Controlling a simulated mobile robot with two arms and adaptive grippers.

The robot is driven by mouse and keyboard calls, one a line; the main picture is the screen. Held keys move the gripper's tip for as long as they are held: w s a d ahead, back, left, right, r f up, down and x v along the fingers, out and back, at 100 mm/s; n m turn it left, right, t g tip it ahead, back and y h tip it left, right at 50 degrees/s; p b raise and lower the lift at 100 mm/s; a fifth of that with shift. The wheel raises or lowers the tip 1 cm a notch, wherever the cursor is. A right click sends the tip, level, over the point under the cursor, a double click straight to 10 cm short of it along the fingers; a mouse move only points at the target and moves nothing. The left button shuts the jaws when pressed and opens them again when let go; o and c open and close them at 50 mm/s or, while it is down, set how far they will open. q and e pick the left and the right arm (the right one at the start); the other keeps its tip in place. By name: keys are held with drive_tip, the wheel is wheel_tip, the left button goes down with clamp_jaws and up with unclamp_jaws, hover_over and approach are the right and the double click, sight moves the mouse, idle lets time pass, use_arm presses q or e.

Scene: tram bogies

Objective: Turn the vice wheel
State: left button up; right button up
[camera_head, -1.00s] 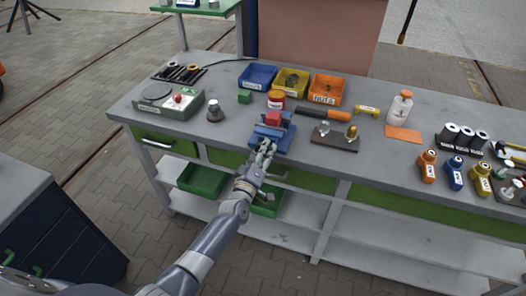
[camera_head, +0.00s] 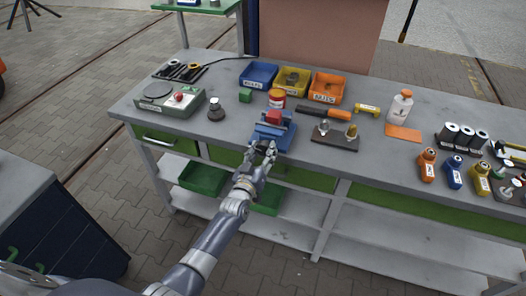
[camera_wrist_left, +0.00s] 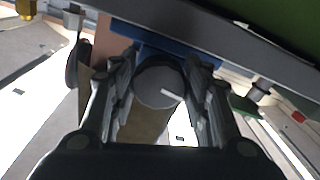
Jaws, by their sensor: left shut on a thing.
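The blue vice (camera_head: 268,135) stands at the front edge of the workbench, with a red block (camera_head: 273,118) in its jaws. My left gripper (camera_head: 262,152) is at the front of the vice. In the left wrist view its two fingers (camera_wrist_left: 160,95) lie on either side of the round grey vice wheel (camera_wrist_left: 158,88), shut on it. In the head view the wheel is hidden behind the fingers. My right gripper is not in view.
Blue (camera_head: 258,75), yellow (camera_head: 292,80) and orange (camera_head: 327,87) bins stand behind the vice. A hammer-like tool with an orange handle (camera_head: 338,113) and a dark plate (camera_head: 335,138) lie to its right.

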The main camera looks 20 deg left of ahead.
use_arm(q)
drive_tip(key=shift+f, duration=0.1)
idle(0.4)
drive_tip(key=o, duration=1.1)
drive_tip(key=shift+c, duration=0.2)
drive_tip(key=s, duration=1.2)
drive_tip(key=shift+a, duration=0.2)
